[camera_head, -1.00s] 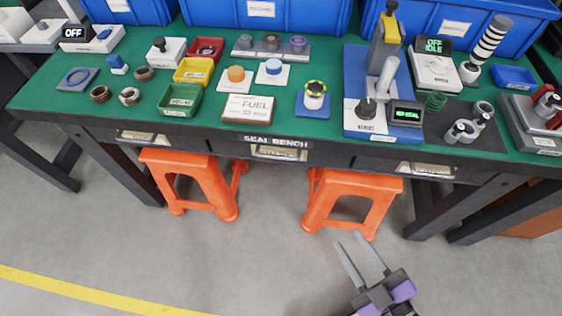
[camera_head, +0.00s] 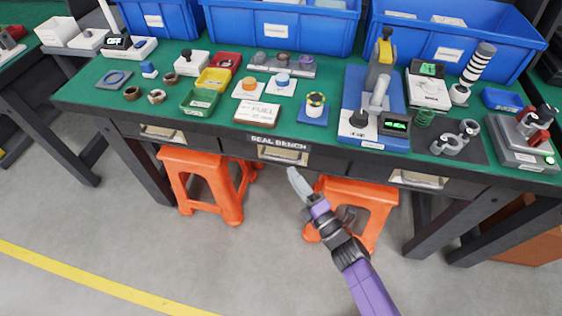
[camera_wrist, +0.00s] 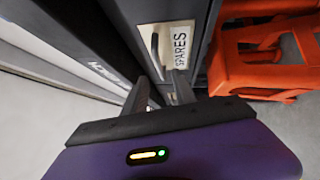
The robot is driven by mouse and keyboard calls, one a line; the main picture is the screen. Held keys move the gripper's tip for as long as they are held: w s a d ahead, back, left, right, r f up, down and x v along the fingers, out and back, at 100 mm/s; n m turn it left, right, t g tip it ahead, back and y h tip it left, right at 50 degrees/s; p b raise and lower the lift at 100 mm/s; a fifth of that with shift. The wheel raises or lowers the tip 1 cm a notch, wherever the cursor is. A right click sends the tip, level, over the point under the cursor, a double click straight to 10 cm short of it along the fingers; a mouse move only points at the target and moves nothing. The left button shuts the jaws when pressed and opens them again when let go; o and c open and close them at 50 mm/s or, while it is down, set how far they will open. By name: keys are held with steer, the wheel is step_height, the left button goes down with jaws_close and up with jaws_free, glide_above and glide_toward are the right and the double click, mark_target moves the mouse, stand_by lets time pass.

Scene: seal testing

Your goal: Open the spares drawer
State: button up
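The spares drawer shows close up in the wrist view as a dark front with a pale label (camera_wrist: 181,46) reading SPARES and a thin handle (camera_wrist: 155,52) beside it. In the head view my gripper (camera_head: 292,172) is just below and in front of the middle drawer (camera_head: 283,155) under the SEAL BENCH sign. That drawer looks closed, and its label is too small to read there. In the wrist view the two fingers of my gripper (camera_wrist: 162,84) are apart with nothing between them, close to the handle. I cannot tell whether they touch it.
Orange stools (camera_head: 205,180) and (camera_head: 362,195) stand under the bench, the right one close to my gripper. Other drawers (camera_head: 160,132) and (camera_head: 418,180) flank the middle one. The green benchtop (camera_head: 235,135) is crowded with parts. The floor (camera_head: 130,235) in front is clear.

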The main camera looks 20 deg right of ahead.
mark_target(281, 159)
steer(key=x, duration=0.7)
steer(key=shift+w, duration=0.25)
steer(key=shift+c, duration=0.2)
jaws_close()
stand_by(1.0)
